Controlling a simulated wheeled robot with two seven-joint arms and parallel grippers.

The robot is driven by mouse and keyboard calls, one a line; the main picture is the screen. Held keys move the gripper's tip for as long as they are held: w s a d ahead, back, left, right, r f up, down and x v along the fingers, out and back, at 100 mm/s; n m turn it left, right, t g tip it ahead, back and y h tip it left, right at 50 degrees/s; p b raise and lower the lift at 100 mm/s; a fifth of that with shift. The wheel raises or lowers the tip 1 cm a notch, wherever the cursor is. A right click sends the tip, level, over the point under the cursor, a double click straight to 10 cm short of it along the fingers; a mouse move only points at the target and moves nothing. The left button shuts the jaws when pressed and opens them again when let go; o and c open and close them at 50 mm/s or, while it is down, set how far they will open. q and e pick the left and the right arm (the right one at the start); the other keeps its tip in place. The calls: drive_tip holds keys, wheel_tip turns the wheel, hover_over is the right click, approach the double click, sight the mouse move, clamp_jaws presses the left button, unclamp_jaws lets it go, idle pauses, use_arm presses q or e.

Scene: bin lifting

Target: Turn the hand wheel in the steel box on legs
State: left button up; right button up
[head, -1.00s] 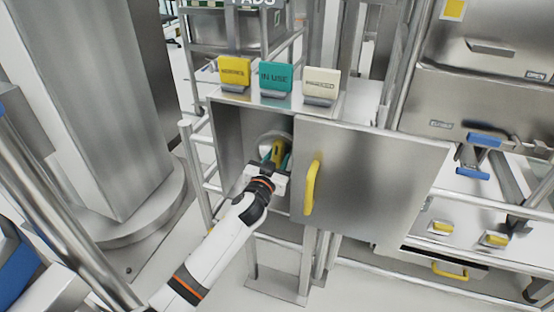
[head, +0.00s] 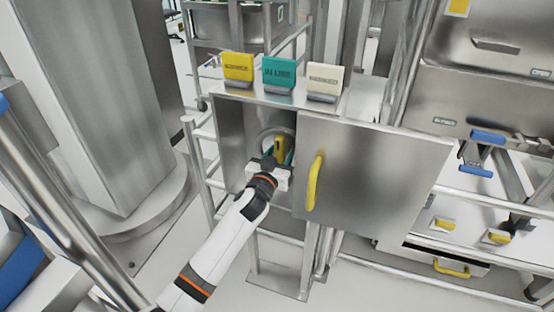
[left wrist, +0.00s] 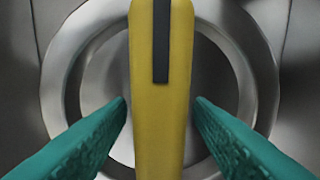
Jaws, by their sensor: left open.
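The steel box on legs (head: 232,133) stands in the middle of the head view, with its front open on the left. Inside is the hand wheel, a yellow bar handle (head: 279,148) in front of a round steel ring. In the left wrist view the yellow bar (left wrist: 161,90) stands upright with a dark stripe at its top, and the steel ring (left wrist: 255,75) lies behind it. My left gripper (head: 275,163) is inside the box opening. Its teal fingers (left wrist: 160,110) are open, one on each side of the bar, with a gap on both sides. My right gripper does not show.
The box's steel door (head: 385,175) with a yellow handle (head: 315,182) stands right of the opening, close to my arm. Yellow, teal (head: 278,72) and white signs stand on the box top. A steel column (head: 100,100) is at the left.

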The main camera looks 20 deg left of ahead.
use_arm(q)
drive_tip(key=shift+s, duration=0.35)
drive_tip(key=s+p, duration=0.1)
drive_tip(key=s, duration=1)
drive_tip(key=shift+a, duration=0.25)
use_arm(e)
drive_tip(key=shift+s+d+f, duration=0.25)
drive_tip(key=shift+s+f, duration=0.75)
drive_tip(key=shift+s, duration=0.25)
use_arm(q)
drive_tip(key=shift+s, duration=0.1)
